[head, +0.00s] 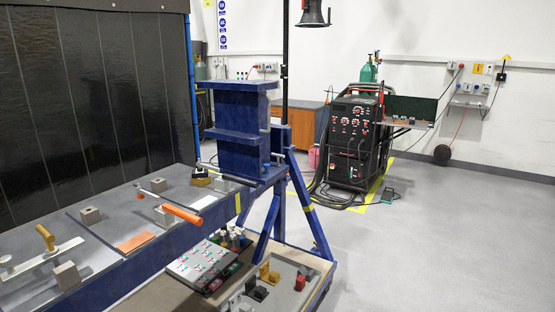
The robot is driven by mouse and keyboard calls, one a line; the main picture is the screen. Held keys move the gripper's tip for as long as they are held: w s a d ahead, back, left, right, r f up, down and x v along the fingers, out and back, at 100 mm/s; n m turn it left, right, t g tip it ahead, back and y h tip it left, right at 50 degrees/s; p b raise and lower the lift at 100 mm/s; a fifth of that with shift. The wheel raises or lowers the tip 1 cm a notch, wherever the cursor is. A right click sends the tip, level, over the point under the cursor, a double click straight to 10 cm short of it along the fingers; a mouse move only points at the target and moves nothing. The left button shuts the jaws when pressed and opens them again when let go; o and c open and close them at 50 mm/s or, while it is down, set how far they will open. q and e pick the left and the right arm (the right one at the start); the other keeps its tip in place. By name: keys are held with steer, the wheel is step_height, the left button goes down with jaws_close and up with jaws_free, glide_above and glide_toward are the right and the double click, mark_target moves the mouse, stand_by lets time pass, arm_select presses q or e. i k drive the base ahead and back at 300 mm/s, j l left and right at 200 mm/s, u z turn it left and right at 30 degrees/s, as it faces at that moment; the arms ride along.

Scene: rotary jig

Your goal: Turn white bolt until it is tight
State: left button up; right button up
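No thing in the head view can be made out for certain as the white bolt. A small pale knob-like part (7,263) stands at the left edge of the work table, cut off by the frame, and it may be a bolt. Neither my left gripper nor my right gripper shows in this view.
The grey table (100,222) carries several grey blocks, an orange plate (136,242) and an orange-handled tool (182,214). A blue steel beam (238,120) stands at its far end. A lower shelf holds a panel (204,265). Open floor (430,250) lies right.

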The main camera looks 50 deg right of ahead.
mark_target(279, 155)
steer(key=z, duration=1.6)
steer(key=i+l+u, duration=0.1)
steer(key=u, duration=0.3)
steer(key=i+l+u, duration=0.1)
steer(key=u, duration=0.3)
steer(key=l+u, duration=0.2)
steer(key=u, duration=0.2)
steer(key=i+l+u, duration=0.2)
steer(key=l+u, duration=0.3)
steer(key=l, duration=0.8)
steer(key=l+u, duration=0.45)
steer(key=l, duration=0.85)
steer(key=k, duration=0.05)
